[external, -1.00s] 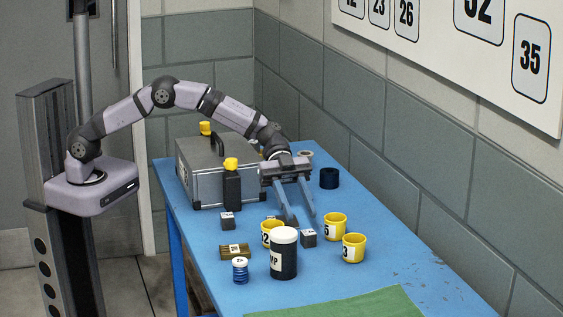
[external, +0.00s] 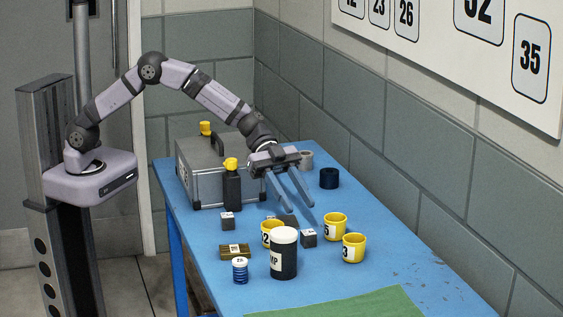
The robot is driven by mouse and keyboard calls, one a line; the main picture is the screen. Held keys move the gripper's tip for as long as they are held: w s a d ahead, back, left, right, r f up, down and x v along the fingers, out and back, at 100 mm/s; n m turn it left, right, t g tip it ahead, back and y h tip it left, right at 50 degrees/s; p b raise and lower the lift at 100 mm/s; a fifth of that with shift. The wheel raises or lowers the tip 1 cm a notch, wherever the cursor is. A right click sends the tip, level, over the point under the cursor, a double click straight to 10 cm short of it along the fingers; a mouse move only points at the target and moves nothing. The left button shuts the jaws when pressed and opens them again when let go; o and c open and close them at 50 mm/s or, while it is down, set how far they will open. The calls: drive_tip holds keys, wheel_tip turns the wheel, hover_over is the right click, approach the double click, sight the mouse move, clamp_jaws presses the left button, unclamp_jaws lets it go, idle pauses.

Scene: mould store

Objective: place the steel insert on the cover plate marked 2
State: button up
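My gripper (external: 300,207) is above the blue table, its two long fingers pointing down and apart, with nothing visible between them. A small dark grey block with a white label (external: 309,238) stands below it, beside a yellow cup marked 2 (external: 267,235). Another dark grey piece (external: 288,220) is just under the fingertips, partly hidden by that cup. A further labelled grey block (external: 228,221) stands to the left. I cannot tell which piece is the steel insert. No cover plate marked 2 can be made out clearly; the 2 I see is on the cup.
Yellow cups marked 5 (external: 335,226) and 3 (external: 353,248) stand right. A dark jar (external: 284,258), brass block (external: 236,251) and blue tin (external: 240,271) are in front. A steel case (external: 205,180) and black bottle (external: 232,190) stand behind left.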

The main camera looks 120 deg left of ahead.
sight(306, 230)
drive_tip(key=shift+f+p, duration=0.35)
drive_tip(key=shift+f, duration=1.65)
drive_tip(key=shift+w, duration=0.1)
drive_tip(key=shift+p+x, duration=0.85)
drive_tip(key=shift+x, duration=1.6)
drive_tip(key=shift+r, duration=0.1)
clamp_jaws()
